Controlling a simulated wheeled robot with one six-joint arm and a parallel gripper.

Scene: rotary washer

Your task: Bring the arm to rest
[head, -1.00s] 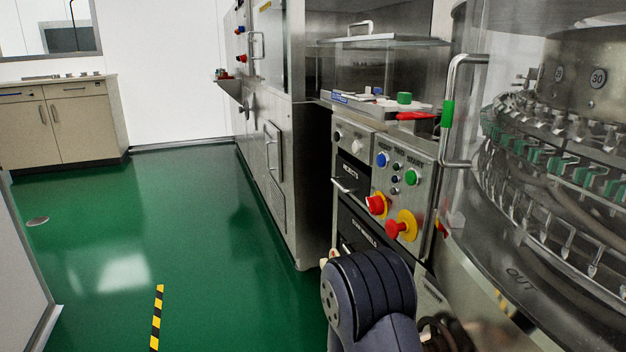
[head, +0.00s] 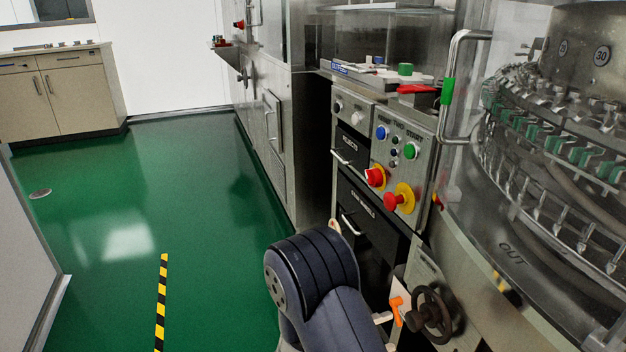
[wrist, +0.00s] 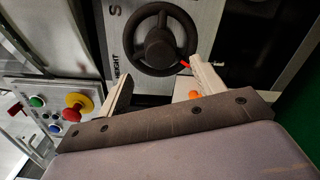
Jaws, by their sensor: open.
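My gripper (wrist: 160,72) is open and empty in the wrist view, its two pale fingers spread apart. A black handwheel (wrist: 158,42) on a metal panel shows beyond and between the fingertips; I cannot tell the exact gap. In the head view my dark arm (head: 315,275) is bent low in front of the machine, left of the same handwheel (head: 432,313). Most of my gripper is hidden behind the arm there.
A control panel (head: 420,150) with red and yellow knobs stands above the arm. An orange part (head: 397,308) is close beside the arm. The glass-fronted rotary washer (head: 560,190) fills the right. Green floor (head: 130,220) lies clear to the left.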

